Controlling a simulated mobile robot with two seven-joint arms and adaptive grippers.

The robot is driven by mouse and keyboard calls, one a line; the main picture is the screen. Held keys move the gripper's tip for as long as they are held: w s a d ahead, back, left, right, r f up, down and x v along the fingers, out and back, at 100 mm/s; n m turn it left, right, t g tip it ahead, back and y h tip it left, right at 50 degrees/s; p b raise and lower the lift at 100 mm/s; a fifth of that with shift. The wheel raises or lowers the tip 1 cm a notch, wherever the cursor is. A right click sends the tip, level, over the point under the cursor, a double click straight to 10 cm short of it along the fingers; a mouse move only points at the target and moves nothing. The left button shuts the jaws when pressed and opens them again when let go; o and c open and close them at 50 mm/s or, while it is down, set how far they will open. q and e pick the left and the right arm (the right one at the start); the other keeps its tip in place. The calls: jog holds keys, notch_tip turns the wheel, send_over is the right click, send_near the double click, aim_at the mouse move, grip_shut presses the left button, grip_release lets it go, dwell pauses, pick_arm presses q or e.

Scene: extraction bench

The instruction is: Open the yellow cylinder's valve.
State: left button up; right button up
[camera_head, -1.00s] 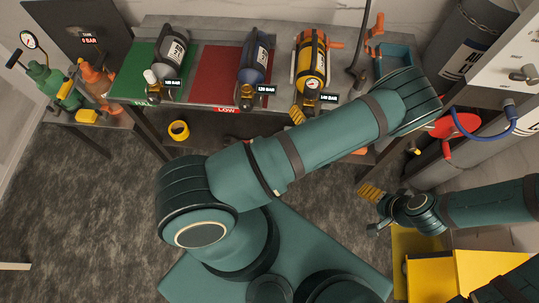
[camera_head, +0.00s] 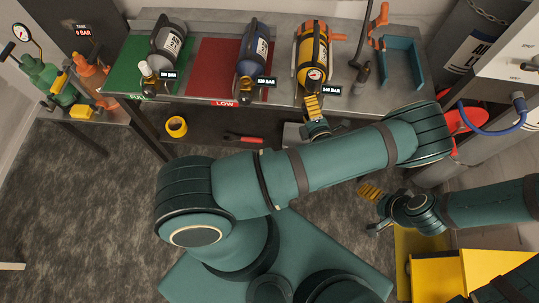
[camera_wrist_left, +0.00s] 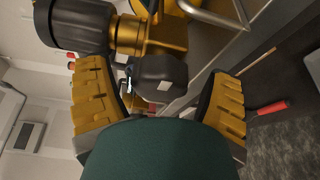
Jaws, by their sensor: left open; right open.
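The yellow cylinder (camera_head: 313,52) lies on the bench with its gauge and valve end toward the front edge. My left gripper (camera_head: 312,103) is open just in front of that end. In the left wrist view, yellow valve fittings (camera_wrist_left: 160,32) carry a dark knob (camera_wrist_left: 160,78), which appears between the spread fingers of my left gripper (camera_wrist_left: 165,105). A larger ribbed black part (camera_wrist_left: 75,25) sits at the upper left. I cannot tell whether the fingers touch the knob. My right gripper (camera_head: 372,195) is open and empty, low at the right.
A blue tray (camera_head: 403,62) and a dark tool (camera_head: 361,75) are right of the yellow cylinder. A red-handled tool (camera_head: 243,138) lies below.

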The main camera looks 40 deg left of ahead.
pick_arm(q)
jog(key=m+t+y+b, duration=0.1)
jog(key=m+b, duration=0.1)
jog(key=m, duration=0.2)
jog(key=shift+f+m, duration=0.15)
jog(key=shift+m, duration=0.15)
jog(key=m+t+b, duration=0.1)
jog(key=m+t, duration=0.1)
jog(key=m, duration=0.2)
jog(key=m+t, duration=0.2)
jog(key=m, duration=0.3)
jog(key=shift+m, duration=0.3)
jog(key=m+t, duration=0.1)
jog(key=m, duration=0.1)
jog(key=m+t+h, duration=0.1)
jog(key=m, duration=0.1)
jog(key=m+h, duration=0.1)
jog(key=shift+r+m+t, duration=0.25)
jog(key=shift+m+t, duration=0.15)
jog(key=b+v, duration=0.1)
jog(key=v, duration=1.3)
jog(key=s+a+f+n+g+y+b, duration=0.1)
jog(key=s+a+f+n+g+y, duration=0.1)
jog(key=s+a+n+g, duration=0.2)
jog(key=s+a+f+n+g+y, duration=0.1)
jog(key=s+a+n+g, duration=0.3)
jog(key=n+g, duration=0.7)
jog(key=shift+s+a+f+n+y+b, duration=0.25)
jog(key=shift+s+f+n+y+b, duration=0.2)
jog(key=shift+y, duration=0.25)
